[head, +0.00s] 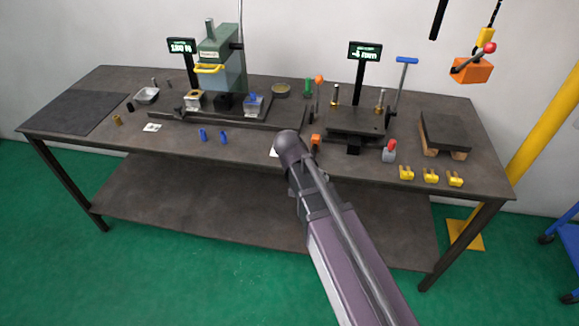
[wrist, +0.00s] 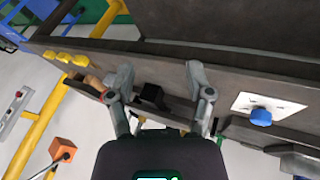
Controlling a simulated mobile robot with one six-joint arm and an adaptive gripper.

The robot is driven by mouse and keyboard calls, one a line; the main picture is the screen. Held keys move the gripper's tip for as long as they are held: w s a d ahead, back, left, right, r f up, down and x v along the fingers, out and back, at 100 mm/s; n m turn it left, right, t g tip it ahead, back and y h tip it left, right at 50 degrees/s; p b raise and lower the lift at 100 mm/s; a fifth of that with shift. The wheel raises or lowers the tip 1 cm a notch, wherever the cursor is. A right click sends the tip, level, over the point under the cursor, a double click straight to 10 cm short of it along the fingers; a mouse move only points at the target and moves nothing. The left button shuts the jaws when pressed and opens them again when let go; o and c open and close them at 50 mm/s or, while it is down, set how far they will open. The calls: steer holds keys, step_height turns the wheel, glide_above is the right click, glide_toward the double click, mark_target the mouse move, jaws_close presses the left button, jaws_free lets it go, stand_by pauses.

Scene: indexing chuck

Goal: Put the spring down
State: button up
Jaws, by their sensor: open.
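I cannot make out a spring with clear coils in either view. A short blue cylinder (wrist: 261,116) stands on a white card (wrist: 240,102) at the right of the wrist view; it may be the spring. My gripper (wrist: 158,73) is open, with its two fingers spread and nothing held between them. It is to the left of the blue cylinder in that view and apart from it. In the head view my arm hides the fingers and most of that card (head: 273,153). Two small blue pieces (head: 203,134) (head: 223,136) stand near the bench's front edge.
The dark bench (head: 185,150) carries a green press (head: 221,55) and a fixture with brass posts (head: 357,122). Yellow blocks (head: 431,175), a red-capped bottle (head: 389,151) and a dark plate (head: 445,132) stand at the right. A dark mat (head: 72,112) lies clear at the left.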

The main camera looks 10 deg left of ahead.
steer(key=s+d+f+n+g+y, duration=0.1)
steer(key=s+d, duration=0.3)
steer(key=d, duration=0.4)
steer(key=s+d+f+n+g+y, duration=0.1)
steer(key=s+d+y, duration=0.3)
steer(key=d, duration=0.4)
steer(key=shift+s+d+f+n+g, duration=0.15)
steer(key=shift+s+f+n+g, duration=0.05)
steer(key=shift+s+n+g, duration=0.25)
